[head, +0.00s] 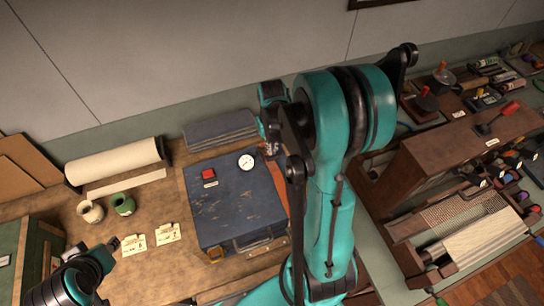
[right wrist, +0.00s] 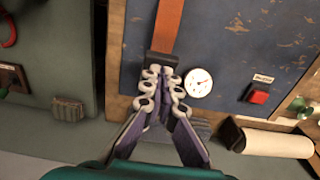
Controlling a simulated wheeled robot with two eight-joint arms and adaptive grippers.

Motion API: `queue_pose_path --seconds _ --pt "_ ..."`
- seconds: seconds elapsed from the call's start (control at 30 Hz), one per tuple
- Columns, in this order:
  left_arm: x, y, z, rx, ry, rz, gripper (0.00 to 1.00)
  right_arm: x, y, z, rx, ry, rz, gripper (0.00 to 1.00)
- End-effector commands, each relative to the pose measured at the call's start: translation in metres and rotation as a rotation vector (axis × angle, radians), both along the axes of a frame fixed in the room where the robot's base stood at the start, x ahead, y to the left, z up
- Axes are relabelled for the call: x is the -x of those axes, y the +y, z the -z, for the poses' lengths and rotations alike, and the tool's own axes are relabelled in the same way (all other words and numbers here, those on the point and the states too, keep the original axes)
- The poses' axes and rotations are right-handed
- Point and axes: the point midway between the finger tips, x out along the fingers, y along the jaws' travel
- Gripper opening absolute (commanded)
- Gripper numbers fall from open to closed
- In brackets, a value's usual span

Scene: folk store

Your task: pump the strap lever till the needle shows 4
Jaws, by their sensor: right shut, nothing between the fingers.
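A worn blue case (head: 235,205) lies on the wooden table. A round white gauge (head: 246,161) is set in its top; it also shows in the right wrist view (right wrist: 199,82), where its needle is too small to read. An orange strap (right wrist: 169,28) runs along the case to a dark lever or buckle (right wrist: 162,61). My right gripper (right wrist: 163,75) is shut and empty, its fingertips at the dark end of the strap; I cannot tell if they touch it. In the head view it (head: 271,150) is partly hidden by my arm. My left gripper (head: 111,245) is at lower left, its jaws unclear.
A red button (head: 208,174) sits on the case near the gauge. A paper roll (head: 115,160), two twine spools and paper tags lie left of the case. Folded grey cloth (head: 220,130) lies behind it. A wooden rack (head: 450,145) with tools stands to the right.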

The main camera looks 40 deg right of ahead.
Motion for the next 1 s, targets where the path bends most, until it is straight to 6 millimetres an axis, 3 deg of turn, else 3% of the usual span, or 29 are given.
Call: queue_pose_path --seconds 0.43,1.0 --pt "0.000 0.000 0.003 0.000 0.000 0.000 0.29 0.000 0.000 0.003 0.000 0.000 0.000 0.00" --pt "0.000 0.000 0.029 0.000 0.000 0.000 0.29 0.004 0.001 0.032 0.000 0.000 0.000 0.00"
